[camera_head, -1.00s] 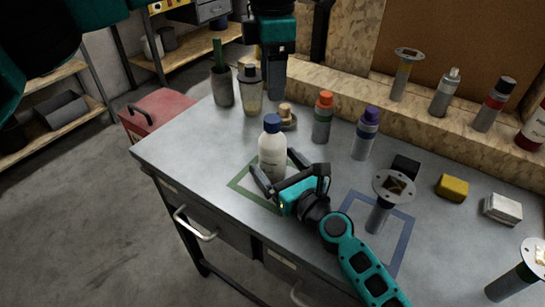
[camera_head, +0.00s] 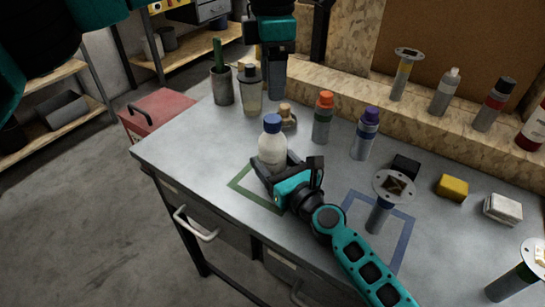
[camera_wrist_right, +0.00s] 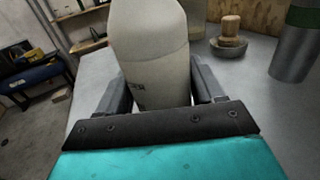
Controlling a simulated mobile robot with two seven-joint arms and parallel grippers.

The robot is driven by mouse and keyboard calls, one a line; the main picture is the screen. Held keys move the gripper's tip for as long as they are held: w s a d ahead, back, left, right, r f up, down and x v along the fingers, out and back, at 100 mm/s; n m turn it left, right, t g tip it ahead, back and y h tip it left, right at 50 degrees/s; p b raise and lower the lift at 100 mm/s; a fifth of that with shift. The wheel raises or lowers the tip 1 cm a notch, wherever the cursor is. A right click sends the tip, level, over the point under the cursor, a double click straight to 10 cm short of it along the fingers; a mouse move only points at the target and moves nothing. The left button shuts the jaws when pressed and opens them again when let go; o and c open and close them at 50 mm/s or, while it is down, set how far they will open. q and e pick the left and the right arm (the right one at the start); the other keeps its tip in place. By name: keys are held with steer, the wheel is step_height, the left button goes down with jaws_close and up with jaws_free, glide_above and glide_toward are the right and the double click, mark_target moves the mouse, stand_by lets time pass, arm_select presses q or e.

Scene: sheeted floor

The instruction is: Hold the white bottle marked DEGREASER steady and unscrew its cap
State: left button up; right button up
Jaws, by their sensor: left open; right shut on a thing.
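The white bottle (camera_head: 272,150) with a blue cap (camera_head: 272,123) stands upright on the workbench, within or at the green outlined square (camera_head: 240,181). My right gripper (camera_head: 275,170) is shut on the bottle's lower body, coming from the front right. In the right wrist view the bottle (camera_wrist_right: 150,50) sits between the two fingers, with part of its dark lettering visible low on its side. The cap is out of that view. My left gripper (camera_head: 274,62) is open and empty, hanging above the back of the bench, behind the bottle and apart from it.
A blue outlined square (camera_head: 402,240) and a flanged post (camera_head: 380,215) lie right. The front left bench is clear.

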mark_target(273, 118)
steer(key=c, duration=0.7)
steer(key=shift+c, duration=1)
arm_select(q)
steer(key=shift+m, duration=0.3)
arm_select(e)
jaws_close()
arm_select(q)
steer(key=m, duration=1.1)
steer(key=shift+m, duration=0.3)
steer(key=m, duration=0.9)
steer(key=shift+m, duration=0.4)
steer(key=shift+f, duration=4)
